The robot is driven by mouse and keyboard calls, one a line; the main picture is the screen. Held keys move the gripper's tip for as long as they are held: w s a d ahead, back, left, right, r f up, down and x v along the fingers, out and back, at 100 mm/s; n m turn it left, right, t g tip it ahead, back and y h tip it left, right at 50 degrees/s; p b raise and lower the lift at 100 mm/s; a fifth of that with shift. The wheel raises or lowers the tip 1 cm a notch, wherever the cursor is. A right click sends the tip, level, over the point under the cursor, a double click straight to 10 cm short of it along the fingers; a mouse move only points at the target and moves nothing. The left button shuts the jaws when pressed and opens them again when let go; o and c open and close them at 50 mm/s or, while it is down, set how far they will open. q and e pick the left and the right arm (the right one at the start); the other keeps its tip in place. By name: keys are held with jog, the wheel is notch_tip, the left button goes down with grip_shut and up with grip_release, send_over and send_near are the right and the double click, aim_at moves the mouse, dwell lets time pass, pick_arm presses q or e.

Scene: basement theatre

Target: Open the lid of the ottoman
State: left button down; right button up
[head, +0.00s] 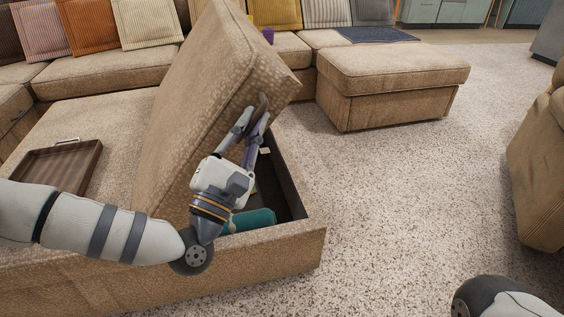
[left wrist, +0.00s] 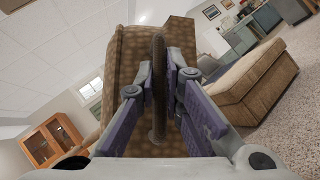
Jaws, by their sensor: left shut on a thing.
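The ottoman (head: 290,252) is a tan upholstered box in the left half of the head view. Its lid (head: 205,80) is tilted up steeply, leaving the dark inside open on the right. My left gripper (head: 258,112) is at the lid's raised edge, shut on a dark strap-like handle (left wrist: 158,90). In the left wrist view the handle runs upright between the purple finger pads, with the lid (left wrist: 128,60) behind it. A teal item (head: 250,220) lies inside the box, partly hidden by my gripper. My right gripper is not in view.
A striped wooden tray (head: 85,150) rests on the flat section at left. A sofa (head: 110,70) with several cushions stands behind. A second tan ottoman-like seat (head: 385,75) is at back right. Speckled carpet (head: 410,200) is clear to the right, up to an armchair (head: 540,165).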

pick_arm(q)
jog(key=s+a+r+n+t+y, duration=0.1)
jog(key=a+r+n+y, duration=0.3)
jog(key=a, duration=0.4)
jog(key=s+a+r+n+t+y+p, duration=0.1)
jog(key=s+a+r+n+t+y, duration=0.1)
jog(key=a, duration=0.6)
jog(key=s+a+r+n+t+y+p, duration=0.1)
jog(key=s+a+r+n+t+y, duration=0.1)
jog(key=s+a+r+n+y, duration=0.3)
jog(key=shift+a+r+n+y, duration=0.3)
jog(key=shift+a+r+n, duration=0.95)
jog(key=shift+a+n, duration=0.55)
jog(key=shift+a, duration=0.1)
jog(key=c, duration=1.7)
grip_release()
jog(key=v, duration=1.2)
jog(key=shift+s, duration=0.1)
